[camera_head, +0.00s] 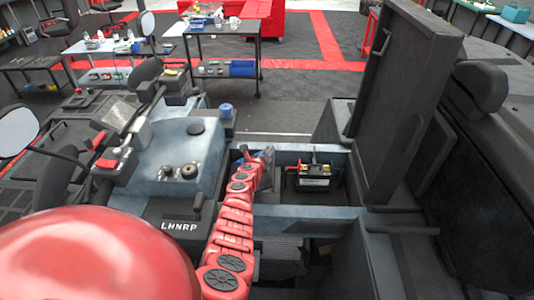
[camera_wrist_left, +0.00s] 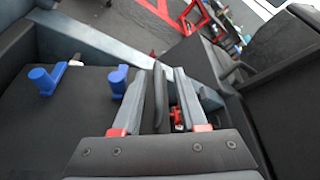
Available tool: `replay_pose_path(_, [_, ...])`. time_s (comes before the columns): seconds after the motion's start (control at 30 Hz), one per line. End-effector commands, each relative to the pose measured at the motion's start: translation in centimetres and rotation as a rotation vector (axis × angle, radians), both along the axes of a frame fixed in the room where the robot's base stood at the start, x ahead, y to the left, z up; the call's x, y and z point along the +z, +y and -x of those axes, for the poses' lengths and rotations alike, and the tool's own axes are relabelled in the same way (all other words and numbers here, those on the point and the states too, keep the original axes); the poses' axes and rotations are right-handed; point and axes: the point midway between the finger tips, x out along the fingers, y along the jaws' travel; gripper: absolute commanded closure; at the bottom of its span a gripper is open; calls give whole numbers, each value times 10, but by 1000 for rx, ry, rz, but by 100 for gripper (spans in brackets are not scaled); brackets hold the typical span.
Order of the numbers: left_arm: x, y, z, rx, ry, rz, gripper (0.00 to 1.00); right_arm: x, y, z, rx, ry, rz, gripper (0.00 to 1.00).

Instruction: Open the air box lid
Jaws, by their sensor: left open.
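In the left wrist view the dark flat air box lid (camera_wrist_left: 75,110) fills the left side, with two blue latches (camera_wrist_left: 45,80) (camera_wrist_left: 118,80) standing up on it. My left gripper (camera_wrist_left: 160,74) is open beside the lid's right edge. A thin dark upright piece (camera_wrist_left: 157,95) stands between its fingers; whether they touch it I cannot tell. In the head view my left gripper (camera_head: 266,155) is down in the vehicle's open bay, left of the battery. The lid is mostly hidden there by my arm, with some blue (camera_head: 243,150) showing. My right gripper is not in view.
The black battery (camera_head: 314,178) sits in the bay, right of my arm. A tall dark panel (camera_head: 395,105) stands raised on the right, with a seat backrest (camera_head: 484,90) beyond. Handlebars (camera_head: 130,130) and the blue-grey console (camera_head: 180,145) lie left.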

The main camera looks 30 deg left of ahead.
Motion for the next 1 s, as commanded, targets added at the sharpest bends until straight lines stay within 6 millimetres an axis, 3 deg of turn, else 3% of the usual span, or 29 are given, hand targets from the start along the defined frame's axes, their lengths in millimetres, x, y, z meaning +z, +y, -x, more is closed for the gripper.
replay_pose_path(0.33, [0, 1, -2, -1, 1, -1, 58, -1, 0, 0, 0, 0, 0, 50])
replay_pose_path(0.57, [0, 1, -2, -2, 0, -1, 99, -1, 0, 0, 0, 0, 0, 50])
replay_pose_path(1.0, [2, 0, -3, -3, -3, -1, 100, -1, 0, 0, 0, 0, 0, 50])
